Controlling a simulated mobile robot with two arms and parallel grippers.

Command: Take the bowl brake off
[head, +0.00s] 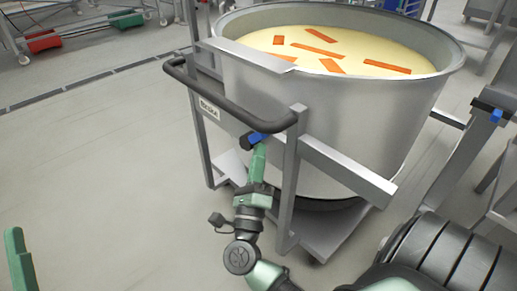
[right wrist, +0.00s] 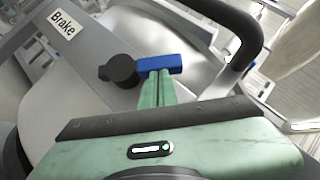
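The large steel bowl (head: 320,120) stands on a wheeled frame with a black push handle (head: 225,105). A plate marked "Brake" (head: 209,109) is on the frame and also shows in the right wrist view (right wrist: 63,25). The brake lever has a blue grip (head: 257,138) and a black round knob (right wrist: 118,71). The blue grip lies across my right fingertips in the wrist view (right wrist: 160,64). My right gripper (head: 259,152) has its green fingers together at the blue grip; I cannot tell whether they touch it. A green part of my left gripper (head: 18,258) shows at the lower left.
The bowl holds a pale yellow mass with several orange strips (head: 315,50). Steel frame posts and a flat bar (head: 345,170) stand close to my right arm. Another metal stand (head: 492,125) is at the right. Open floor (head: 100,170) lies to the left.

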